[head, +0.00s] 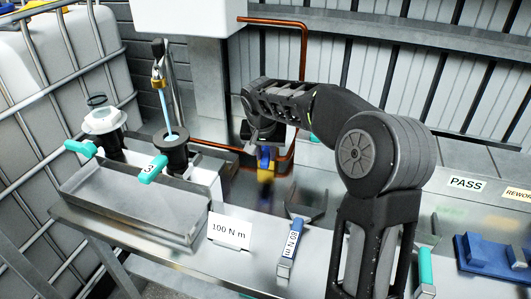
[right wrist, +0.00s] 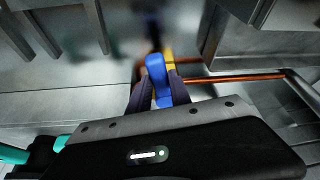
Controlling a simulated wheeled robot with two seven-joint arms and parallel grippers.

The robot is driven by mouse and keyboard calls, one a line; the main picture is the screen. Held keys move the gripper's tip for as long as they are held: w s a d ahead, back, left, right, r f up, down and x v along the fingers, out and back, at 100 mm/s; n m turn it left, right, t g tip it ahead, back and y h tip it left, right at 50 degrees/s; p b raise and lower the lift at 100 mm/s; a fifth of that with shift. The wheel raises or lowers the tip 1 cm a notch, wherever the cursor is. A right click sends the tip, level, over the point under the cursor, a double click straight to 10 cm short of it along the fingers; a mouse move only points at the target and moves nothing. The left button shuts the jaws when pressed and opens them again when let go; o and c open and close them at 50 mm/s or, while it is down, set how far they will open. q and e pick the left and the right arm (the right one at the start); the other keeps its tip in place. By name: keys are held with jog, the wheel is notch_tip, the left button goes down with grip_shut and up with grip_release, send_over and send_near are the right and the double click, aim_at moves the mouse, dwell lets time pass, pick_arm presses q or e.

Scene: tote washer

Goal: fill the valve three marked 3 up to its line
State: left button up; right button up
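The valve marked 3 has a dark round open top (head: 174,158) and a teal handle (head: 153,170) with the label 3. It stands upright on a metal tray at left. A pale blue stream (head: 167,105) runs from the brass spout (head: 157,76) into its top. The liquid shows pale inside; I cannot make out the line. My right gripper (head: 265,165) is at a blue handle with a yellow part, beside the copper pipe. In the right wrist view its fingers (right wrist: 158,88) are closed on both sides of the blue handle (right wrist: 155,66). My left gripper is not in view.
Another valve (head: 103,122) with a white top and teal handle stands left on the tray (head: 130,205). A copper pipe (head: 302,60) runs behind my right arm. A 100 N m card (head: 229,231), a blue-ended tool (head: 289,250) and a blue fixture (head: 490,256) are on the bench.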

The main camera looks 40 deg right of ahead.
grip_shut()
dwell(0.9)
